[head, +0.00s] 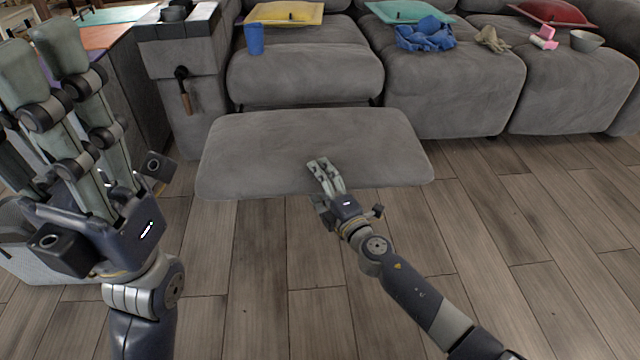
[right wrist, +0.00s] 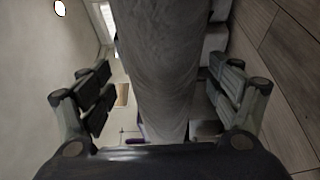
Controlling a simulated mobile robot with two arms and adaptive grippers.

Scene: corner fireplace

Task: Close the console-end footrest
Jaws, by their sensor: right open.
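The grey padded footrest (head: 270,140) of the sofa section beside the console (head: 185,60) sticks out flat over the floor, with a gap between it and the seat. My right gripper (head: 319,163) is open at the footrest's near edge, right of its middle. In the right wrist view the footrest's edge (right wrist: 160,70) runs between the two spread sides of my right gripper (right wrist: 168,92). I cannot tell whether they touch it. My left gripper (head: 42,58) is raised at the left, fingers up, away from the footrest; its opening is unclear.
The console carries a dark lever with a brown handle (head: 185,98) on its front. A blue cup (head: 254,39), a blue cloth (head: 425,35), a glove (head: 492,39), a pink object (head: 544,38) and a grey bowl (head: 586,41) are on the seats. The wooden floor (head: 500,220) at right is clear.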

